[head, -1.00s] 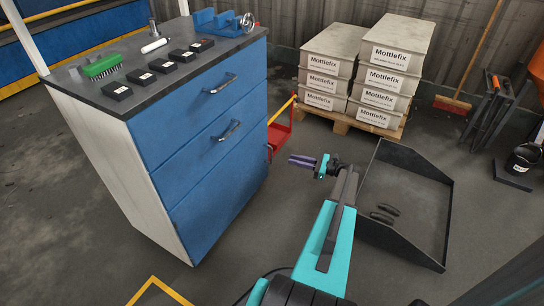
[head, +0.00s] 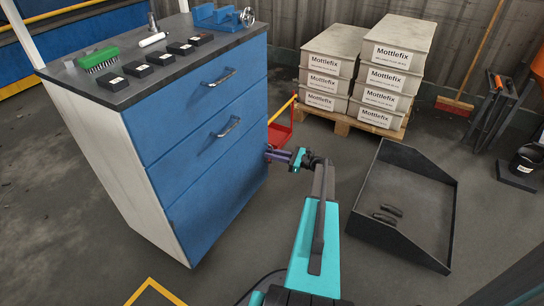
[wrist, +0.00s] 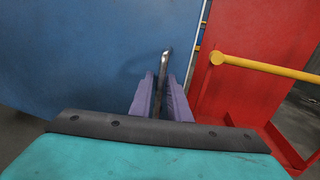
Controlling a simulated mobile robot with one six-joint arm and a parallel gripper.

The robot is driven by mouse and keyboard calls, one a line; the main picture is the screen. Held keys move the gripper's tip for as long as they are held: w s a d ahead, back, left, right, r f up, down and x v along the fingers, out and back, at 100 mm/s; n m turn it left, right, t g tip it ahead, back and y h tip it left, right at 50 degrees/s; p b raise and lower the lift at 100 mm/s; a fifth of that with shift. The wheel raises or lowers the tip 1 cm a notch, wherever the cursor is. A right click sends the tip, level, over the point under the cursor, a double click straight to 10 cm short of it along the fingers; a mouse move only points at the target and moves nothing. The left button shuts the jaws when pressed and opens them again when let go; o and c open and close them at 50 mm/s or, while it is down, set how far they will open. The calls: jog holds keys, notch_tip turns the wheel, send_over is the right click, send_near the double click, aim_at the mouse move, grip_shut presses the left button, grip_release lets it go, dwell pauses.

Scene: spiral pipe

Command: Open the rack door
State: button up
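The blue cabinet (head: 212,165) has two drawer fronts with bar handles and a plain lower panel, which sits flush with its front. In the wrist view, a blue panel (wrist: 80,60) bears an upright metal handle (wrist: 165,66). My gripper (head: 272,153) is at the right edge of the lower panel in the head view. Its purple fingers (wrist: 161,78) stand on both sides of the handle in the wrist view. Some gap shows between fingers and handle, so the gripper looks open around it. The handle's lower end is hidden between the fingers.
A red cart (head: 278,130) with a yellow bar (wrist: 265,68) stands close right of the cabinet. A black tray (head: 405,205) lies right of my arm. Boxes on a pallet (head: 358,124) stand behind.

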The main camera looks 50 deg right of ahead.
grip_shut()
dwell(1.5)
